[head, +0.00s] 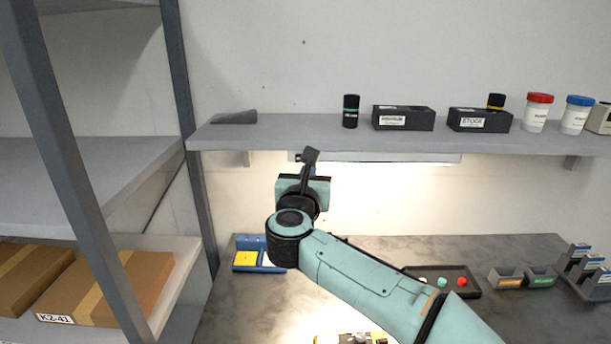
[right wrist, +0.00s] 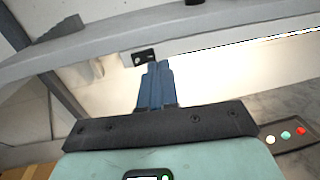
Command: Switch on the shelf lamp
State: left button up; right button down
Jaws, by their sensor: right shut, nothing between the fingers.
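The shelf lamp (head: 390,158) is a long bar under the wall shelf. The wall and counter below it are brightly lit, and a bright strip shows along its underside in the right wrist view. A small black switch plate (right wrist: 145,55) sits at the lamp's left end. My right gripper (head: 309,156) is shut and empty, raised to that left end. In the right wrist view its blue-looking fingers (right wrist: 157,68) overlap the switch plate's lower edge; I cannot tell whether they touch it. My left gripper is not in view.
The wall shelf (head: 300,133) just above carries a black jar (head: 350,111), black boxes (head: 403,118) and white bottles (head: 538,112). A dark rack post (head: 185,95) stands at left. Below are a blue tray (head: 245,268) and a dark tray (head: 470,292) on the counter.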

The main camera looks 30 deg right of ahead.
jog(key=s+a+b, duration=0.2)
jog(key=s+a, duration=0.2)
jog(key=s, duration=0.5)
jog(key=shift+a+f, duration=0.1)
